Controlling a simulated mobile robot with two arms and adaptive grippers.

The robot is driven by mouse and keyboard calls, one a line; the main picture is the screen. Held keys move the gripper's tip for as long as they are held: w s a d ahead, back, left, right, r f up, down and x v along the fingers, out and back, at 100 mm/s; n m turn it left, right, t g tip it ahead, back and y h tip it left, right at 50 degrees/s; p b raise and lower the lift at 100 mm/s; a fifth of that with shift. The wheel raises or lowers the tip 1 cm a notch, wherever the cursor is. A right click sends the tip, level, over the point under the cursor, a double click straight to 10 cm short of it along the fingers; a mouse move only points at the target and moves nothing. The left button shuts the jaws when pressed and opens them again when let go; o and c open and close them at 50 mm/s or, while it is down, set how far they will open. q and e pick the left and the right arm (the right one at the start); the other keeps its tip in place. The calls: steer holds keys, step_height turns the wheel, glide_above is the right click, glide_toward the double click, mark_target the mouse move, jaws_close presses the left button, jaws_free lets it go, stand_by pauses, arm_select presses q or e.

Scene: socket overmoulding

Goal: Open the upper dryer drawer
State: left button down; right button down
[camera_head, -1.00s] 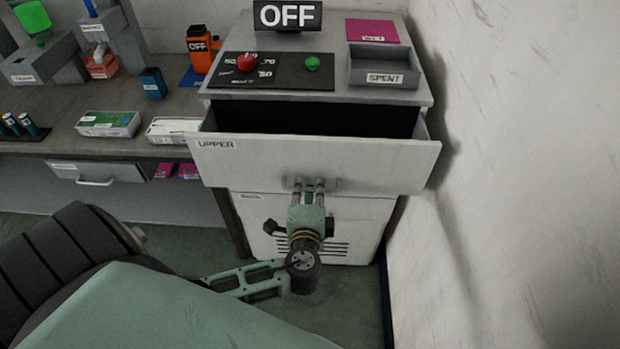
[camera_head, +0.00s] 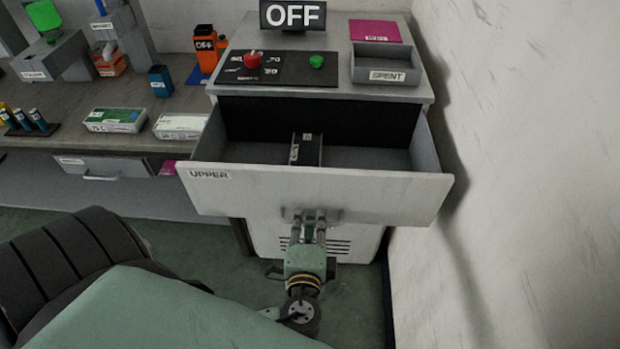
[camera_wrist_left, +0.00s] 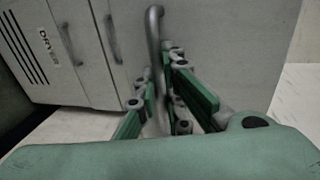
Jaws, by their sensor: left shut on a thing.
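The upper dryer drawer (camera_head: 370,188), labelled UPPER, is pulled well out of the dryer cabinet (camera_head: 335,93). Its inside shows, with a small dark labelled block (camera_head: 306,149) near the middle. My left gripper (camera_head: 308,222) is at the drawer's front, shut on the bar handle (camera_head: 328,213). In the left wrist view the handle (camera_wrist_left: 154,35) runs between the green fingers of the gripper (camera_wrist_left: 163,85). My right gripper is not in view.
On the dryer top are an OFF display (camera_head: 293,15), a red knob (camera_head: 252,60), a green button (camera_head: 317,61) and a SPENT tray (camera_head: 385,83). A workbench (camera_head: 70,140) with boxes stands at left. A white wall (camera_head: 530,150) is close at right.

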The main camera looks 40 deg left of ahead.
arm_select(q)
steer(key=c, duration=2.1)
jaws_free()
steer(key=shift+s+d, duration=0.1)
steer(key=shift+s, duration=0.05)
steer(key=v, duration=1.1)
steer(key=shift+s+d, duration=0.15)
steer(key=shift+s, duration=0.2)
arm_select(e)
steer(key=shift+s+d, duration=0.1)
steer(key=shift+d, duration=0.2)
